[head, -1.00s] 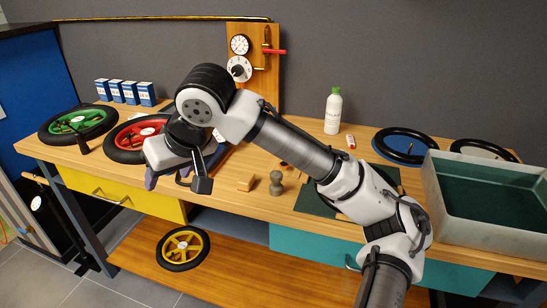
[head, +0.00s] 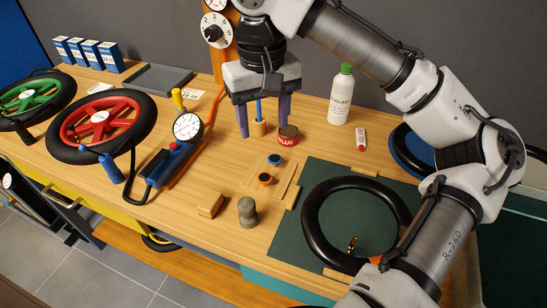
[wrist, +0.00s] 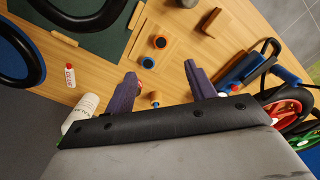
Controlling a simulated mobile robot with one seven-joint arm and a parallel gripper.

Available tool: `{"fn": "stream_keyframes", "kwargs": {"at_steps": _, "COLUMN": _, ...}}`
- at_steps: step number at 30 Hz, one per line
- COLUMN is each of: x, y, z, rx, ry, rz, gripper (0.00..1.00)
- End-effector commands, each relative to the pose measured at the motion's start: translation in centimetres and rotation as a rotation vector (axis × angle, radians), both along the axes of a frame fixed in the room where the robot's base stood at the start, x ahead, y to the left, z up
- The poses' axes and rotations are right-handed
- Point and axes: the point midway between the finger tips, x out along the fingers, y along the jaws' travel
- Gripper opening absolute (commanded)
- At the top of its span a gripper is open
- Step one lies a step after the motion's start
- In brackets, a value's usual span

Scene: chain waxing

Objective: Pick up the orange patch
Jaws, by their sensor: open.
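The orange patch (head: 265,179) is a small disc with a dark centre. It lies on a small wooden tray (head: 283,187) beside a similar blue patch (head: 274,159). In the wrist view the orange patch (wrist: 159,41) shows beyond the fingertips, with the blue patch (wrist: 147,62) nearer to them. My gripper (head: 263,122) is open and empty, its purple fingers pointing down. It is behind the tray, near the blue-handled wooden brush (head: 258,127). In the wrist view my gripper (wrist: 160,74) has its two fingers well apart and touches neither patch.
A glue tin (head: 288,135) stands by the right finger, with a white bottle (head: 341,96) further right. A wooden block (head: 210,205) and a grey knob-shaped piece (head: 247,211) stand in front of the tray. A black tyre (head: 312,229) lies on the green mat (head: 291,239); a gauge pump (head: 173,160) is left.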

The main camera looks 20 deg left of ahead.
Motion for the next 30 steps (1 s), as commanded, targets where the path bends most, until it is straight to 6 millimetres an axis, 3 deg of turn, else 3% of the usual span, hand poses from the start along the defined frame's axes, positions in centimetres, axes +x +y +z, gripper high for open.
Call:
{"fn": "stream_keyframes", "kwargs": {"at_steps": 5, "x": 0.0, "y": 0.0, "z": -1.8, "rx": 0.001, "ry": 0.004, "rz": 0.003, "gripper": 0.55}}
{"fn": "stream_keyframes", "kwargs": {"at_steps": 15, "x": 0.0, "y": 0.1, "z": -7.7, "rx": 0.001, "ry": 0.002, "rz": 0.002, "gripper": 0.55}}
{"fn": "stream_keyframes", "kwargs": {"at_steps": 23, "x": 0.0, "y": 0.2, "z": -9.4, "rx": 0.002, "ry": 0.003, "rz": 0.002, "gripper": 0.55}}
{"fn": "stream_keyframes", "kwargs": {"at_steps": 30, "x": 0.3, "y": 0.5, "z": -12.6, "rx": 0.002, "ry": 0.003, "rz": 0.000, "gripper": 0.55}}
